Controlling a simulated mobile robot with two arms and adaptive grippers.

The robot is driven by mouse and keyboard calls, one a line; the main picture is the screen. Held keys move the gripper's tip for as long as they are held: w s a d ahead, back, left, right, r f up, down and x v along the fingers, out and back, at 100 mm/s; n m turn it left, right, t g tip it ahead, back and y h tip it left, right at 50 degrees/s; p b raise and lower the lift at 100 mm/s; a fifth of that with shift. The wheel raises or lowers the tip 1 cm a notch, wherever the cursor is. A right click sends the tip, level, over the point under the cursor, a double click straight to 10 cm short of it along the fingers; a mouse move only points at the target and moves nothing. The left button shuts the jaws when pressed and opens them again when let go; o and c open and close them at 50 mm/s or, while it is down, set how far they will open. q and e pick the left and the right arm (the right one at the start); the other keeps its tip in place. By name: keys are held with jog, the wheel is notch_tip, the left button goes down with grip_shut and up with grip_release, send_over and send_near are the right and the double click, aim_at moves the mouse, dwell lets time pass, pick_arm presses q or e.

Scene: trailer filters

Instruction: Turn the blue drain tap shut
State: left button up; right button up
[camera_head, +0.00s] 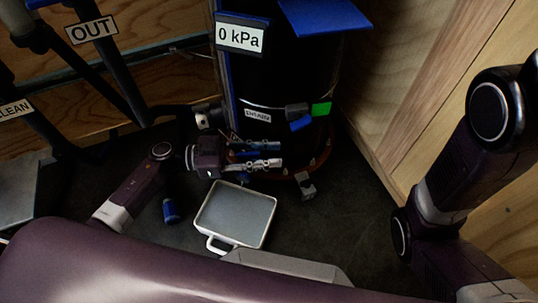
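My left gripper (268,154) reaches in from the left, low against the front of the black filter housing (285,75). Its two pale fingers are apart, one above the other, pointing right. A small blue part (244,181), which may be the blue drain tap, shows just below the fingers above the tray. More blue shows between the fingers; I cannot tell whether the fingers touch it. The fingers hide much of this area, so the tap's angle is unclear. My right arm (440,185) shows at the right, but its gripper is not visible.
A shallow white-rimmed tray (236,216) lies on the dark floor below the gripper. A blue cylindrical object (171,211) is left of it. A blue piece (300,122) and green tab (321,109) sit higher on the housing. Pipes with an OUT label (91,30) stand left; wooden walls enclose the right.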

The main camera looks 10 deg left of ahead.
pick_arm(q)
grip_shut()
jog(key=shift+g, duration=0.3)
jog(key=shift+s+m+g+b, duration=0.2)
jog(key=shift+s+m+g, duration=0.15)
jog(key=shift+m+g, duration=0.65)
jog(key=shift+s+m+g+b, duration=0.2)
jog(key=shift+s+m+g, duration=0.3)
jog(key=shift+g, duration=0.75)
jog(key=shift+s+m+g+b, duration=0.25)
jog(key=shift+m+g, duration=0.65)
jog(key=shift+g, duration=0.25)
grip_release()
